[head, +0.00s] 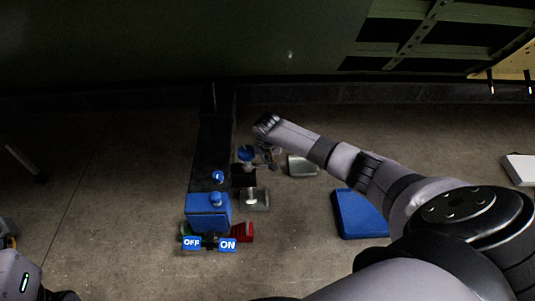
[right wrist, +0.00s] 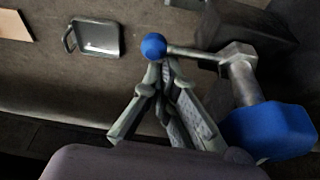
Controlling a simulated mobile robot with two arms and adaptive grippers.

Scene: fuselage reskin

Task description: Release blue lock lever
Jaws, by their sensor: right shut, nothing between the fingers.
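The lock lever is a metal arm (right wrist: 200,53) with a blue ball (right wrist: 154,46) at its end, joined to a metal post with a large blue knob (right wrist: 268,130). In the head view, the blue knob (head: 247,152) shows beside the dark beam. My right gripper (right wrist: 163,72) is shut and empty, with its fingertips right at the blue ball; I cannot tell whether they touch it. In the head view, my right gripper (head: 267,158) is small and partly hidden by its wrist. My left arm shows only at the lower left corner; its gripper is not visible.
A dark beam (head: 212,145) carries a blue box (head: 208,218) with OFF and ON signs (head: 228,245), beside green and red parts (head: 243,232). A grey tray (head: 302,166) and a blue panel (head: 360,214) lie on the floor. The floor at left is mostly clear.

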